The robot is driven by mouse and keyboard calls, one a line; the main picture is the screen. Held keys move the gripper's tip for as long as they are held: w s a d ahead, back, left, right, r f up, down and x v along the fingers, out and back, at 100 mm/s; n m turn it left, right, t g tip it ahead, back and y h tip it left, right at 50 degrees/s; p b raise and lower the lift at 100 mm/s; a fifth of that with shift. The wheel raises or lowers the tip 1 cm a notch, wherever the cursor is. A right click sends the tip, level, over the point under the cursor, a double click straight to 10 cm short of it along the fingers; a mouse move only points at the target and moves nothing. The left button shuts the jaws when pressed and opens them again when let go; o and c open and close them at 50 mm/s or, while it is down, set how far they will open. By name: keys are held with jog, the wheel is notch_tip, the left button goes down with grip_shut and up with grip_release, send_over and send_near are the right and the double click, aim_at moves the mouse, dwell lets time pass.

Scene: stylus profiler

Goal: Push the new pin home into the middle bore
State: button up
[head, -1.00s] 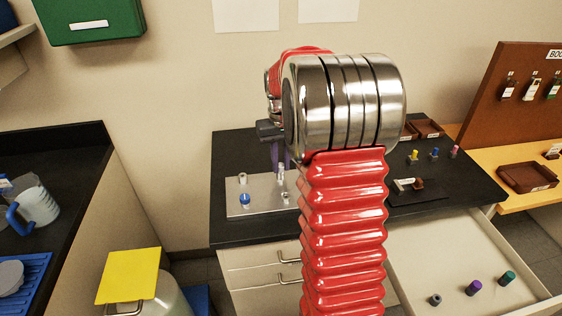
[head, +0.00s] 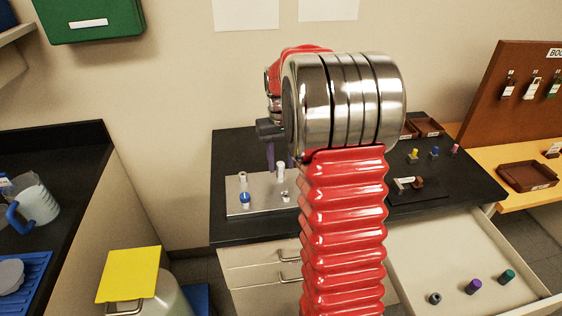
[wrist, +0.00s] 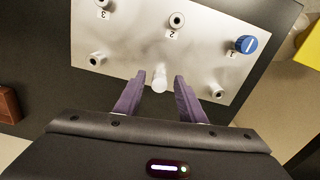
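A pale metal plate (head: 262,206) lies on the black bench. It also fills the top of the wrist view (wrist: 135,38), with short collars in two rows; the far row is labelled 3, 2 and 1. A white pin (head: 281,168) stands in the plate. In the wrist view the white pin (wrist: 160,84) is at the middle of the near row; its depth in the bore cannot be judged. My gripper (wrist: 158,78) is open, its purple fingers on either side of the pin with gaps. In the head view my gripper (head: 270,160) is partly hidden by my arm.
A blue knob (wrist: 246,44) stands at label 1 on the plate. Collar 2 (wrist: 177,20) is empty. Small coloured pegs, including a yellow one (head: 413,154), stand at the bench's right. An open drawer (head: 425,255) with several knobs juts out at the front right.

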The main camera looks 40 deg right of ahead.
aim_at(281, 165)
jog(key=shift+r, duration=0.1)
jog(key=shift+r, duration=3.4)
jog(key=shift+r, duration=0.1)
notch_tip(281, 165, up, 14)
jog(key=shift+f, duration=0.25)
